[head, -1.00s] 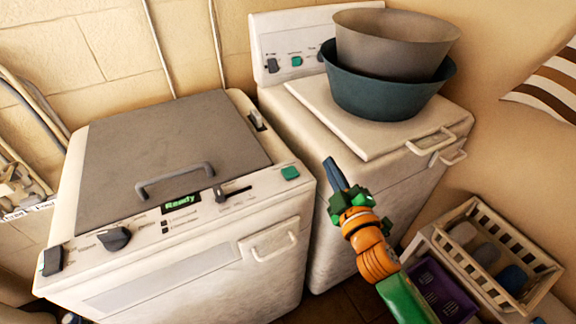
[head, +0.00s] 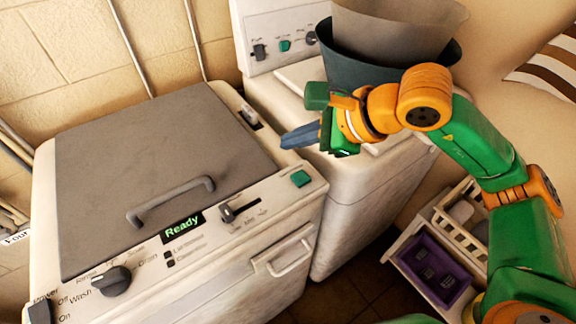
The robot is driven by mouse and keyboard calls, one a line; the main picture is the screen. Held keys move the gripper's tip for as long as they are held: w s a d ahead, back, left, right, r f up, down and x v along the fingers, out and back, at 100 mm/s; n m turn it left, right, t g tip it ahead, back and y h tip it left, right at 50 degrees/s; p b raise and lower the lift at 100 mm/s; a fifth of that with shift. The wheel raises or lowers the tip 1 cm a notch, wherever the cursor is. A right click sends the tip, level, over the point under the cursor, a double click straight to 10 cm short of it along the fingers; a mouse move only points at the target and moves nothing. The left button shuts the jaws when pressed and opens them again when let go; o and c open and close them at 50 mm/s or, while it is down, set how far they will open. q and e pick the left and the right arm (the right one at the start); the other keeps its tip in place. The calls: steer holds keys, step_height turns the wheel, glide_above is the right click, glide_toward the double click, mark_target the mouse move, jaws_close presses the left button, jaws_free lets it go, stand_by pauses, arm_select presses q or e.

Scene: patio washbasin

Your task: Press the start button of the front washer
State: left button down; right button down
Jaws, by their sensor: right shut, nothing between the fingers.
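The front washer (head: 230,246) is the white machine at the left, with a grey lid (head: 150,150) that is closed. Its display (head: 183,227) reads "Ready" in green. A green button (head: 300,178), likely the start button, sits at the right end of its control panel. My right gripper (head: 284,139) is shut and empty. Its dark fingertips point left, above and behind the green button in the picture, and appear apart from it. My left gripper is not in view.
A second white machine (head: 355,190) stands behind at the right, with a teal basin (head: 348,72) and a grey-brown basin (head: 385,25) on it. A cream rack (head: 409,263) with a purple crate (head: 464,278) stands at the lower right. A dial (head: 111,281) sits on the front panel.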

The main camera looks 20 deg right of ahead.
mark_target(306, 179)
steer(key=d, duration=0.1)
steer(key=d+h, duration=0.1)
steer(key=d, duration=0.1)
steer(key=shift+w+r+t, duration=0.2)
steer(key=shift+r+t, duration=0.2)
steer(key=shift+f, duration=0.15)
step_height(306, 179, down, 8)
steer(key=b, duration=0.7)
steer(key=shift+f, duration=0.3)
stand_by(1.1)
steer(key=shift+f+b, duration=0.4)
steer(key=shift+b, duration=0.3)
